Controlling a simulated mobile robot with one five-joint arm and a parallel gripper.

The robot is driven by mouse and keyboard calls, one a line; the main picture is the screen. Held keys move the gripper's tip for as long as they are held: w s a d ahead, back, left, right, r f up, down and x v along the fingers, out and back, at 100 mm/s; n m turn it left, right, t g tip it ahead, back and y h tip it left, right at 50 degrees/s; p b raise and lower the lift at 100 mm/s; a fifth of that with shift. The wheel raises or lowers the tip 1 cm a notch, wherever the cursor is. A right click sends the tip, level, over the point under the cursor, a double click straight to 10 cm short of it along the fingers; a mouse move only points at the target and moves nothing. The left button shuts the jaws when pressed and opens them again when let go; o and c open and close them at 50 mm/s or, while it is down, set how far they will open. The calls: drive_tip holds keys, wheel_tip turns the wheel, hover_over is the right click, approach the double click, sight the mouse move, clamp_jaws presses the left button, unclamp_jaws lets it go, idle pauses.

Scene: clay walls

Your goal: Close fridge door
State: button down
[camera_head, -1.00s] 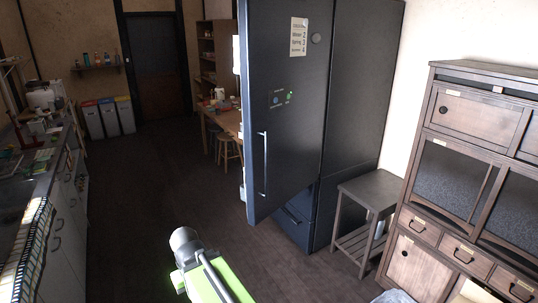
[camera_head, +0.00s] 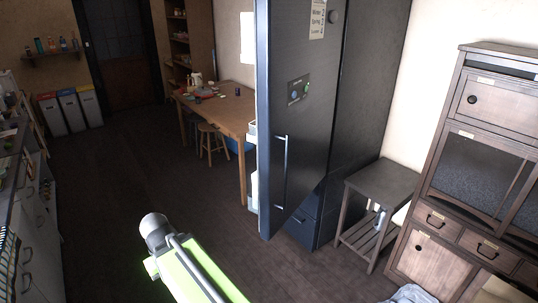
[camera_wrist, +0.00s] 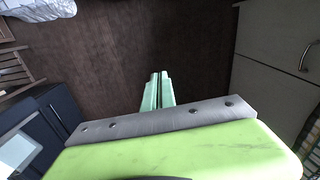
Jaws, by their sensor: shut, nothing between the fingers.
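The dark fridge door (camera_head: 300,120) stands open in the head view, swung out toward me, with its long vertical handle (camera_head: 281,172) on the face I see. The fridge body (camera_head: 370,90) is behind it to the right. White inner shelves show at the door's left edge. My green arm is at the bottom of the head view, left of the door and apart from it; the fingers cannot be made out there. In the wrist view my gripper (camera_wrist: 158,82) is shut and empty above the dark floor. Dark blue fridge panels (camera_wrist: 62,112) show at the left there.
A small side table (camera_head: 378,190) and a wooden cabinet (camera_head: 465,170) stand right of the fridge. A dining table (camera_head: 215,110) with stools is behind the door. White counter cabinets (camera_head: 35,235) line the left. The floor (camera_head: 120,180) between is clear.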

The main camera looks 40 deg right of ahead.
drive_tip(key=m+t+y, duration=0.4)
drive_tip(key=m+t, duration=1.1)
drive_tip(key=t, duration=0.3)
approach(279, 157)
drive_tip(key=x, duration=0.6)
drive_tip(key=shift+w+a, duration=0.25)
drive_tip(key=shift+w, duration=0.15)
